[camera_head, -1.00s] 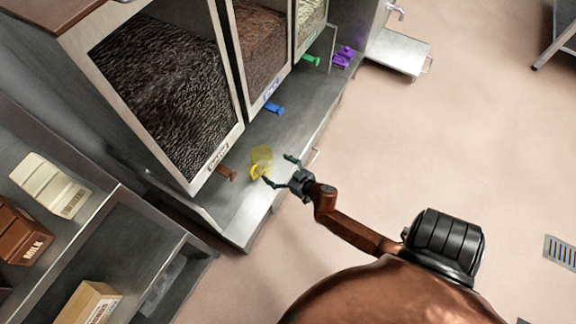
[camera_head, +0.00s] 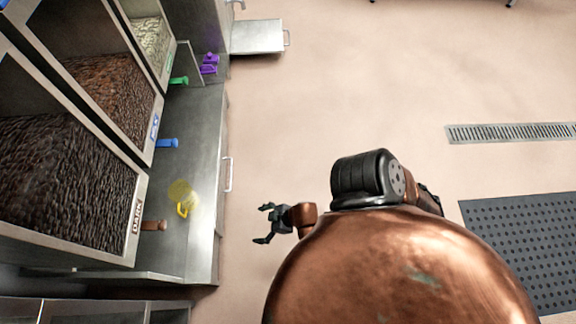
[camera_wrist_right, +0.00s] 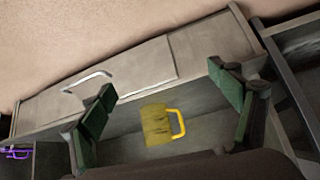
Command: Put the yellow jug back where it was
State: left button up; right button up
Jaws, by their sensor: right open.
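The yellow jug (camera_head: 180,193) is see-through and stands on the steel counter (camera_head: 202,160) in front of the dispensers, near the brown tap of the bin labelled DARK. It also shows in the right wrist view (camera_wrist_right: 157,124), its handle on the right side. My right gripper (camera_head: 264,224) is open and empty, off the counter's front edge, to the right of the jug and apart from it. In the right wrist view its green-padded fingers (camera_wrist_right: 168,113) are spread wide, with the jug beyond and between them. My left gripper is not in view.
Bins with a brown tap (camera_head: 153,225), a blue tap (camera_head: 167,143) and a green tap (camera_head: 179,80) line the counter. A purple object (camera_head: 209,64) stands at its far end. A handle (camera_head: 228,174) sticks out from the counter front.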

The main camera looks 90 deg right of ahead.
jog(key=s+a+r+n+g+y, duration=0.1)
jog(key=s+a+r+g+y, duration=0.1)
jog(key=s+a, duration=0.9)
jog(key=shift+s+a+n+g+y, duration=0.3)
jog(key=shift+a+g+y, duration=0.2)
jog(key=shift+y, duration=0.3)
